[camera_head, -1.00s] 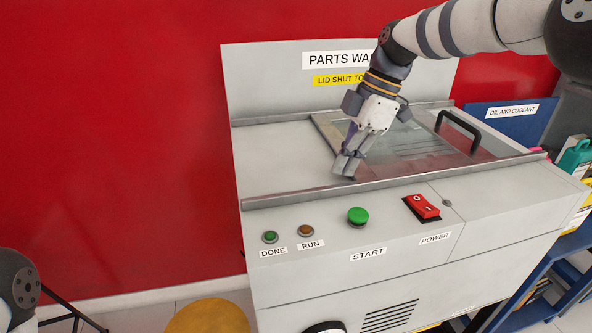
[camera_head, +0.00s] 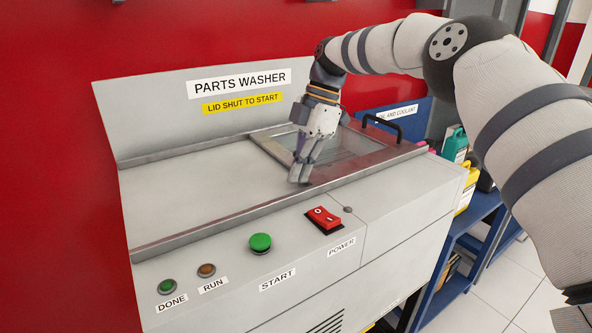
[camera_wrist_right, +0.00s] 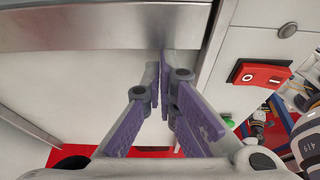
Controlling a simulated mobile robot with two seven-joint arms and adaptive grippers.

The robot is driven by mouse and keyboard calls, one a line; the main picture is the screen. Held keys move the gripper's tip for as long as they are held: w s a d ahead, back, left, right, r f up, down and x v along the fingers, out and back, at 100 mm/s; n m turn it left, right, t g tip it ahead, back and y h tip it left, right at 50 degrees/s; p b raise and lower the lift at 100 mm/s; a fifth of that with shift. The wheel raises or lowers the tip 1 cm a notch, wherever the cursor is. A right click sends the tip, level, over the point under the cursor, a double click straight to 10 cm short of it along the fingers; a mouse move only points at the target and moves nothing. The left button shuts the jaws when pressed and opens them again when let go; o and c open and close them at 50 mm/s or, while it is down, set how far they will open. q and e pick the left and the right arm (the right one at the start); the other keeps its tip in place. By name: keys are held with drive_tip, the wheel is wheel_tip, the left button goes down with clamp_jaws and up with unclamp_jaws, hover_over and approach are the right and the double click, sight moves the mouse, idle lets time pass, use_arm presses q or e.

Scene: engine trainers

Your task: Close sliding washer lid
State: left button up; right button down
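The parts washer (camera_head: 200,205) has a grey top with a sliding lid. The lid has a framed glass window (camera_head: 345,148) and a black bar handle (camera_head: 384,127) at its right part. It sits over the right side of the top, between two metal rails. My right gripper (camera_head: 298,179) points down near the lid's front left part, just behind the front rail. Its fingers look closed together with nothing seen between them. They also show in the right wrist view (camera_wrist_right: 160,78). Whether the tips touch the lid is unclear. My left gripper is out of view.
The front rail (camera_head: 225,219) runs along the top. The front panel holds the green START button (camera_head: 260,242), the red POWER switch (camera_head: 324,219) and small DONE (camera_head: 167,286) and RUN (camera_head: 206,270) lamps. A blue shelf (camera_head: 462,232) with bottles stands at right.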

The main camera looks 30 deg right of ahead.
drive_tip(key=shift+d, duration=0.15)
